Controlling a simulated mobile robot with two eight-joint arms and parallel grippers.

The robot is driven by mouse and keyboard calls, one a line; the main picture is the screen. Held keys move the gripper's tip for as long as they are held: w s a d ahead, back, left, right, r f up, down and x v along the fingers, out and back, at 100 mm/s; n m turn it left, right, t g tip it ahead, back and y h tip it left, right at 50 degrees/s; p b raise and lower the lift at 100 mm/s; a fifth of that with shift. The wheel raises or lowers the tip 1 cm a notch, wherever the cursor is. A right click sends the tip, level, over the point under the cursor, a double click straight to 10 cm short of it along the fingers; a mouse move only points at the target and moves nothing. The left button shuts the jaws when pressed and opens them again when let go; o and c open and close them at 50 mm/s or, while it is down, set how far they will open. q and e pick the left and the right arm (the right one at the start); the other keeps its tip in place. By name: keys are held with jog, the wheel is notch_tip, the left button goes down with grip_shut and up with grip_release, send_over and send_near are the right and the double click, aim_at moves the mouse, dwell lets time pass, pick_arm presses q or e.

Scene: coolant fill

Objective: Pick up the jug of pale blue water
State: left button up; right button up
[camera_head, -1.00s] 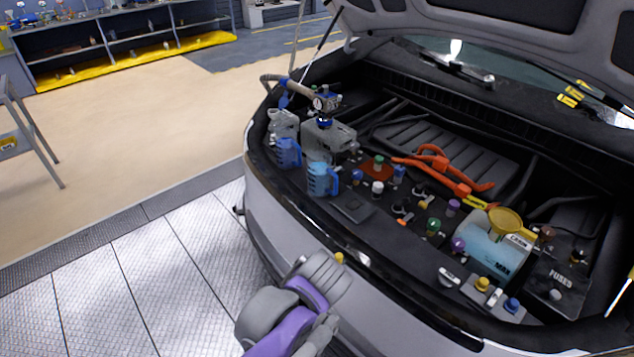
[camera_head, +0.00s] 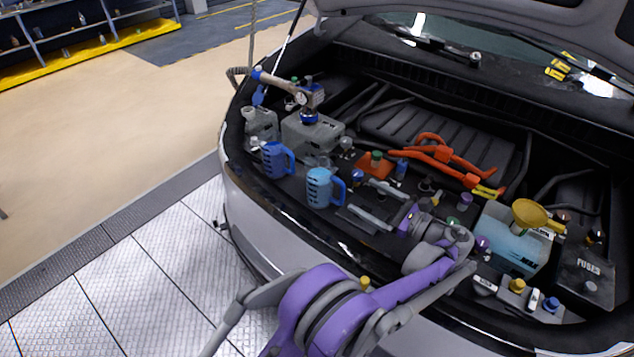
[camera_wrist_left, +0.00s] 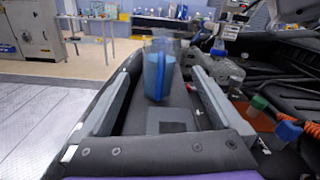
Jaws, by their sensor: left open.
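The jug of pale blue water (camera_head: 318,188) stands upright on the front ledge of the engine bay. Its blue handle faces my left gripper (camera_head: 361,196). The gripper is open and empty, just right of the jug, with its two fingers pointing at the handle. In the left wrist view the jug (camera_wrist_left: 152,76) stands ahead, framed between the open fingers (camera_wrist_left: 160,74); they look still short of it. A darker blue jug (camera_head: 272,160) stands to its left in the head view. My right gripper is in neither view.
Grey containers (camera_head: 308,135) stand behind the jugs. Several coloured caps and orange cables (camera_head: 445,155) lie to the right. A pale tank with a yellow funnel (camera_head: 528,213) is further right. The raised hood (camera_head: 480,8) hangs above; open floor lies left of the car.

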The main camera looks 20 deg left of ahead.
aim_at(343, 183)
pick_arm(q)
jog(key=x, duration=0.5)
jog(key=shift+p, duration=0.3)
jog(key=p+x, duration=0.1)
jog(key=x, duration=0.4)
jog(key=shift+w+a+f, duration=0.1)
jog(key=shift+w, duration=0.1)
jog(key=shift+s, duration=0.1)
jog(key=shift+c, duration=1.1)
grip_shut()
